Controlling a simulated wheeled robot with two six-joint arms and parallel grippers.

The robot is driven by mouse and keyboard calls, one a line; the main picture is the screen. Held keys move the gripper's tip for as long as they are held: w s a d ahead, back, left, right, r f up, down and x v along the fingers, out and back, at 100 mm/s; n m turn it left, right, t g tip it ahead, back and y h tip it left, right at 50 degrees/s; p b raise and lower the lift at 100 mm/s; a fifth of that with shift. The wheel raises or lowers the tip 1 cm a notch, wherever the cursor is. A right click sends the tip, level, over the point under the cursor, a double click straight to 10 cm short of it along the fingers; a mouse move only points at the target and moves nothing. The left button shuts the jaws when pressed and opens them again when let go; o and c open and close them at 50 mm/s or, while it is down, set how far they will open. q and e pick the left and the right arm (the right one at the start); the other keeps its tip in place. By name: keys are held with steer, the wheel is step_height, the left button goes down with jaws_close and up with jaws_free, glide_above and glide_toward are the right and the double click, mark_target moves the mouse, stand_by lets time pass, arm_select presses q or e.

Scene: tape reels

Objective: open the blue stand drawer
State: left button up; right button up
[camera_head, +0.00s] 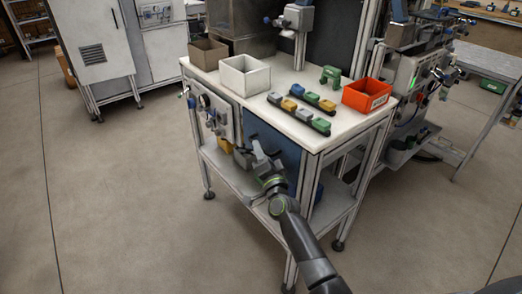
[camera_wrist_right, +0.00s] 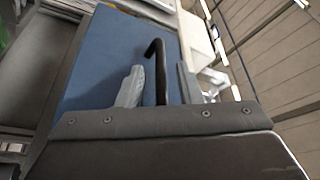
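The blue drawer front (camera_head: 278,146) is on the side of the white-topped stand (camera_head: 309,137), below the tabletop. In the right wrist view the blue panel (camera_wrist_right: 104,58) fills the left middle, and a dark bent handle (camera_wrist_right: 156,50) stands out from it. My right gripper (camera_head: 258,158) is in front of the blue panel. In the right wrist view its two grey fingers (camera_wrist_right: 160,84) are apart, one on each side of the handle. I cannot tell whether either finger touches it. The drawer looks shut. My left gripper is not in view.
On the tabletop are a brown box (camera_head: 208,54), a white box (camera_head: 244,76), a red bin (camera_head: 367,95) and colored parts (camera_head: 300,106). A lower shelf (camera_head: 226,171) sits below the gripper. The floor (camera_head: 130,200) to the left is clear.

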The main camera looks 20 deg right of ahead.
steer(key=shift+w, duration=0.15)
jaws_close()
steer(key=shift+a, duration=0.15)
